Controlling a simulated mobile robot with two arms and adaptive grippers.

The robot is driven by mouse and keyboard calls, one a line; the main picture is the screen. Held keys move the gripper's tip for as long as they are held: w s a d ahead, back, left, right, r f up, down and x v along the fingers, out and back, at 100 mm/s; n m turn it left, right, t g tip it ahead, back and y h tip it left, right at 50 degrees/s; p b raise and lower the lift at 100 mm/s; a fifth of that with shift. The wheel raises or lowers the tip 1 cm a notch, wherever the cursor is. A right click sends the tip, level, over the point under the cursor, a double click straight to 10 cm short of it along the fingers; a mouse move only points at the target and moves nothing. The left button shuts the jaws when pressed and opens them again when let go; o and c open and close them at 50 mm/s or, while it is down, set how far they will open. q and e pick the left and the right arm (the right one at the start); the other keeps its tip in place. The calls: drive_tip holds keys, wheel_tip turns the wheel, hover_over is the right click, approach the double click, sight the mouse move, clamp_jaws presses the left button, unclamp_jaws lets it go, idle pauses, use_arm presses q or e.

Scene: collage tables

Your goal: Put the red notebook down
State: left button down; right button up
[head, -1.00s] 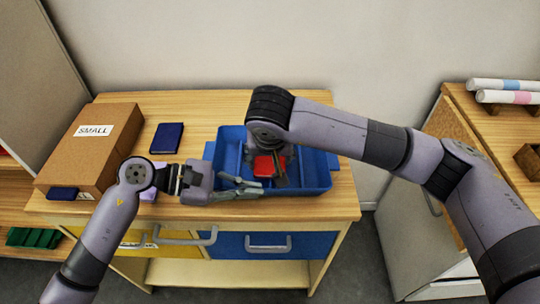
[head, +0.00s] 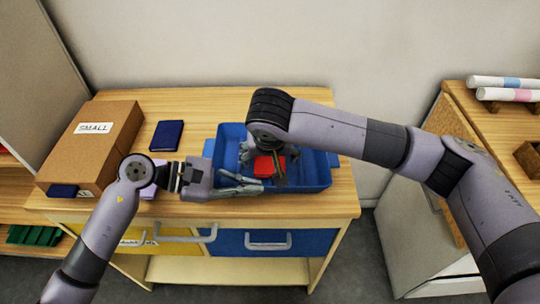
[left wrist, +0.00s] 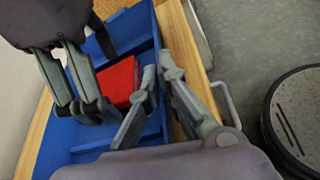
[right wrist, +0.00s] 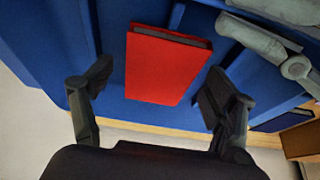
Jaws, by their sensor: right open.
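The red notebook (head: 264,166) is inside the blue tray (head: 318,172) on the wooden table. My right gripper (head: 262,168) is open above the tray, with one finger on either side of the notebook. In the right wrist view the notebook (right wrist: 168,62) lies between the spread fingers (right wrist: 156,90), with gaps on both sides. The right arm hides part of the tray. My left gripper (head: 262,185) is at the tray's front edge.
A cardboard box marked SMALL (head: 92,150) stands at the left of the table. A dark blue notebook (head: 167,135) lies between box and tray; another (head: 62,190) is by the box's front. Paper rolls (head: 505,84) lie on the right-hand table.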

drive_tip(key=v, duration=1.3)
drive_tip(key=shift+w, duration=0.15)
use_arm(q)
drive_tip(key=c, duration=1.7)
unclamp_jaws()
drive_tip(key=shift+a, duration=0.1)
drive_tip(key=v, duration=1.1)
drive_tip(key=shift+a, duration=0.4)
drive_tip(key=shift+r, duration=0.1)
